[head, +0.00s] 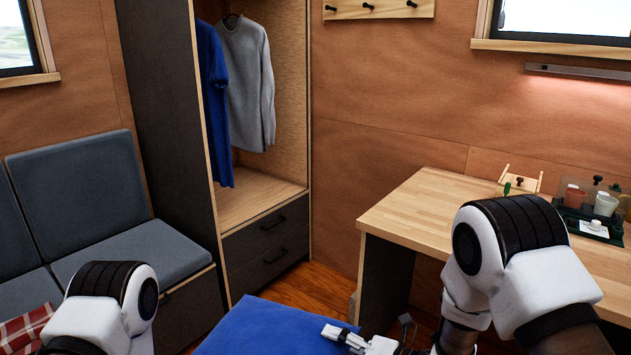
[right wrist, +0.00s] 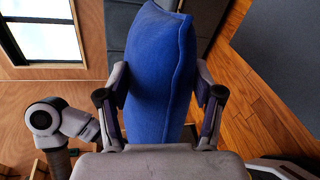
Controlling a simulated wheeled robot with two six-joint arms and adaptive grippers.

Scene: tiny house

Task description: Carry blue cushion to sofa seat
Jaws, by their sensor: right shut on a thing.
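The blue cushion (head: 262,330) shows at the bottom middle of the head view, cut off by the lower edge. My right gripper (head: 352,339) is at the cushion's right side. In the right wrist view the cushion (right wrist: 158,70) stands between the two fingers of my right gripper (right wrist: 160,98), which press on it from both sides. The sofa seat (head: 140,254) is grey and lies at the left, beyond my left arm, apart from the cushion. The left gripper is out of view below the frame; only my left arm shows.
A wardrobe (head: 167,130) with hanging clothes stands right of the sofa. A wooden counter (head: 425,205) with a tray (head: 594,228) of small items is at the right. A red checked cloth (head: 28,328) lies at the lower left. Wooden floor (head: 306,285) shows between wardrobe and counter.

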